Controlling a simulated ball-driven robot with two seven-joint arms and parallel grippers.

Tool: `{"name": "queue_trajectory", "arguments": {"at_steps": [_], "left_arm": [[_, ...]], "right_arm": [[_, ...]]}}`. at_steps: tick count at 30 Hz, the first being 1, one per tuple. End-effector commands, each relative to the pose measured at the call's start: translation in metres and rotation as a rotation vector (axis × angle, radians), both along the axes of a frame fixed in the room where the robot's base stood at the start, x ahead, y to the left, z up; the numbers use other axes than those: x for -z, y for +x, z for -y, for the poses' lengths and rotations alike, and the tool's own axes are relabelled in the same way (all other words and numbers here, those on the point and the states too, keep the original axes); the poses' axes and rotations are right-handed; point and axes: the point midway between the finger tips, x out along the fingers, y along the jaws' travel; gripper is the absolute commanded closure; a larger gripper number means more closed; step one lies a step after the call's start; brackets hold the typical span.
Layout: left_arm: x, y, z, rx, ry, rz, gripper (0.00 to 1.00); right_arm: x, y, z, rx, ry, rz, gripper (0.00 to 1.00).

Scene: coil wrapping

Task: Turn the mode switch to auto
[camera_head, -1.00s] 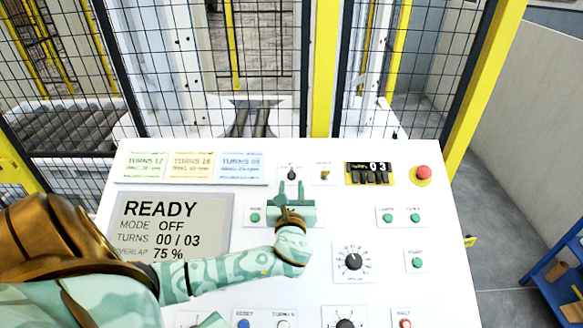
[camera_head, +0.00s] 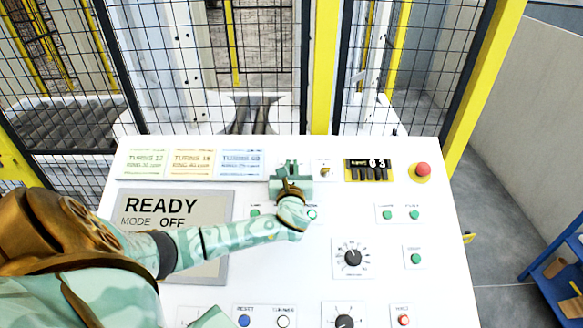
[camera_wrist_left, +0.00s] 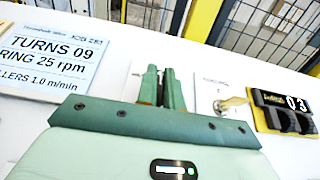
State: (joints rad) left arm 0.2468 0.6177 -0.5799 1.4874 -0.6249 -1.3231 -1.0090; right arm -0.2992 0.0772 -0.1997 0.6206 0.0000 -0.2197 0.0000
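My left gripper (camera_head: 291,164) is at the upper middle of the white panel, at the small black knob that I take for the mode switch. Its two fingers are close together with a narrow gap, and they cover the knob, which is hidden in the head view. In the left wrist view the fingers (camera_wrist_left: 161,88) point at the panel, left of the brass key switch (camera_wrist_left: 231,103). The display (camera_head: 176,207) reads READY and MODE OFF; my arm covers its lower part. My right gripper is not in view.
Right of the fingers are the counter (camera_head: 369,171) showing 03 and a red mushroom button (camera_head: 423,169). Colored recipe cards (camera_head: 193,163) lie to the left. A large dial (camera_head: 353,257) and several buttons are lower down. A mesh fence stands behind.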

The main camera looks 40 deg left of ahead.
Motion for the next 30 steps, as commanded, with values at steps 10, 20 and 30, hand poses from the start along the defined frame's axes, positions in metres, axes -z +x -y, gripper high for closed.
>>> {"name": "queue_trajectory", "arguments": {"at_steps": [10,20,30], "left_arm": [[-0.001,0.000,0.000,0.061,0.021,-0.018,1.00],[-0.001,0.000,0.000,0.283,0.100,-0.083,1.00],[0.003,0.001,0.002,0.536,0.187,-0.155,1.00]], "right_arm": [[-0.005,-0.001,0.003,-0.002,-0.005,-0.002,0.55],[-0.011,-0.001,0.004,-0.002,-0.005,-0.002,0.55],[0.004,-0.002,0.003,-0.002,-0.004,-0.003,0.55]]}}
